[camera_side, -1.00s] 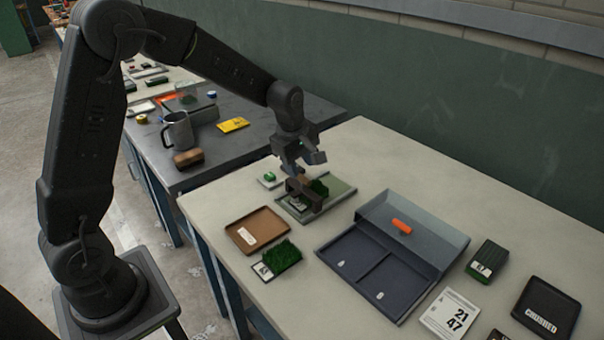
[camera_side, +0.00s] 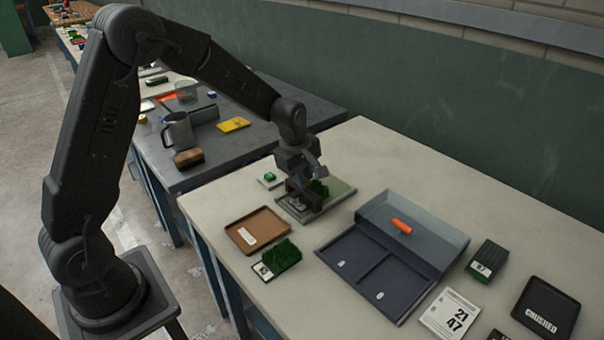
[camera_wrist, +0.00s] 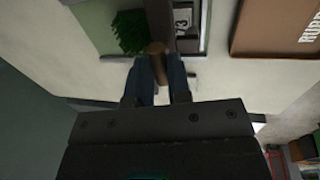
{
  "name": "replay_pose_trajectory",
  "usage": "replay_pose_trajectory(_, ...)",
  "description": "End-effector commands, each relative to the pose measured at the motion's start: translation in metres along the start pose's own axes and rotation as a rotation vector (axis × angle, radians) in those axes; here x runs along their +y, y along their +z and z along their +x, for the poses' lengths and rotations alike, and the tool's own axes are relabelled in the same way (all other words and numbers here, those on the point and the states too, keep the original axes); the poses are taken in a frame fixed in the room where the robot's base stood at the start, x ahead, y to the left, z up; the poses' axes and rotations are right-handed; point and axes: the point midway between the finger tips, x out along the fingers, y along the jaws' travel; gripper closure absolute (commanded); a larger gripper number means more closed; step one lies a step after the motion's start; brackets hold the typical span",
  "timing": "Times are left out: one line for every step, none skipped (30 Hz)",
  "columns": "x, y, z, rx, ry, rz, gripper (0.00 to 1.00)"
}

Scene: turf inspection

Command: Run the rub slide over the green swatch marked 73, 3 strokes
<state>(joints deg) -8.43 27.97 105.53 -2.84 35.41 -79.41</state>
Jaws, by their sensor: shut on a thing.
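The green swatch (camera_side: 319,188) marked 73 sits in a shallow grey-green tray (camera_side: 335,205). In the wrist view the swatch's tufts (camera_wrist: 130,32) show left of its partly covered label (camera_wrist: 183,18). The rub slide (camera_side: 303,199) is a dark bridge over the tray, at the label side of the tufts. Its brown round handle (camera_wrist: 157,62) shows between my fingers. My gripper (camera_side: 299,178) is shut on this handle from above. The slide's underside and its contact with the swatch are hidden.
A brown tray (camera_side: 257,231), its label partly visible in the wrist view, and another green swatch (camera_side: 276,258) lie in front. A small green piece (camera_side: 269,177) sits just behind.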

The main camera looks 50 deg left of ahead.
Motion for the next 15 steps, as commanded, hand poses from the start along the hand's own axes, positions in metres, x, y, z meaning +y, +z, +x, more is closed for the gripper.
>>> replay_pose_trajectory(0.0001,0.0000,-0.0002,0.000,0.000,0.000,0.96)
replay_pose_trajectory(0.0001,0.0000,-0.0002,0.000,0.000,0.000,0.99)
replay_pose_trajectory(0.0001,0.0000,-0.0002,0.000,0.000,0.000,1.00)
replay_pose_trajectory(0.0001,-0.0001,-0.0002,0.000,0.000,0.000,1.00)
replay_pose_trajectory(0.0001,-0.0001,-0.0003,0.000,0.000,0.000,1.00)
replay_pose_trajectory(0.0001,-0.0001,-0.0003,0.000,0.000,0.000,1.00)
replay_pose_trajectory(0.0001,-0.0001,-0.0003,0.000,0.000,0.000,1.00)
replay_pose_trajectory(0.0001,-0.0001,-0.0003,0.000,0.000,0.000,1.00)
replay_pose_trajectory(0.0001,-0.0001,-0.0003,0.000,0.000,0.000,1.00)
replay_pose_trajectory(0.0001,-0.0001,-0.0003,0.000,0.000,0.000,1.00)
replay_pose_trajectory(0.0001,-0.0001,-0.0003,0.000,0.000,0.000,1.00)
replay_pose_trajectory(0.0005,-0.0001,-0.0002,0.000,0.000,0.000,1.00)
replay_pose_trajectory(0.0015,-0.0001,0.0000,0.000,0.001,0.000,1.00)
replay_pose_trajectory(0.0032,-0.0001,0.0003,0.000,0.001,0.000,1.00)
replay_pose_trajectory(0.0068,-0.0002,0.0012,0.000,0.001,0.000,1.00)
